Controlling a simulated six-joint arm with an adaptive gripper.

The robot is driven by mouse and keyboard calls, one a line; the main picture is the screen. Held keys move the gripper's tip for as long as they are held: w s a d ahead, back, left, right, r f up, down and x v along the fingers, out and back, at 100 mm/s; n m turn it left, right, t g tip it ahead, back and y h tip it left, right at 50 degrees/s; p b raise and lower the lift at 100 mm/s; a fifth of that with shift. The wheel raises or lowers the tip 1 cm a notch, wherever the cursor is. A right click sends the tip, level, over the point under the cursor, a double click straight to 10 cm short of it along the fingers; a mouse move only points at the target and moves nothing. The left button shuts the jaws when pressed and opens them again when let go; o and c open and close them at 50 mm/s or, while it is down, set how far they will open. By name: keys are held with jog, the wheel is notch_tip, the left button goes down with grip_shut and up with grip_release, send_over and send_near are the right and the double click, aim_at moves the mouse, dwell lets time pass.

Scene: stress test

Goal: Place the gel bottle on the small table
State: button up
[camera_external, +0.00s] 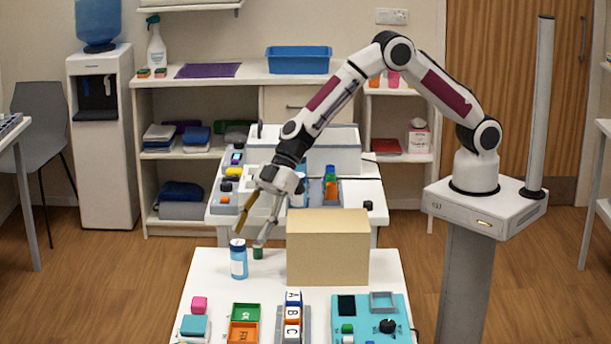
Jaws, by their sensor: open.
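My gripper (250,238) is open and points down just above and behind the bottle's cap. One finger ends close to the cap and the other to its right. I cannot tell whether a finger touches the bottle. A second white table (221,211) stands behind the near one. I cannot tell which of the two is the small table.
A cardboard box (328,248) stands right of the bottle, with a small green item (258,252) between them. Colored blocks, lettered cubes (293,315) and a teal board (370,320) fill the near table's front. The back table is crowded with items, including a large pale box (334,150).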

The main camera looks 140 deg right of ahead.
jog(key=shift+d, duration=0.1)
dwell(0.3)
jog(key=m, duration=3.5)
jog(key=shift+s+r+m, duration=0.1)
jog(key=shift+r+m, duration=0.05)
jog(key=shift+m, duration=0.25)
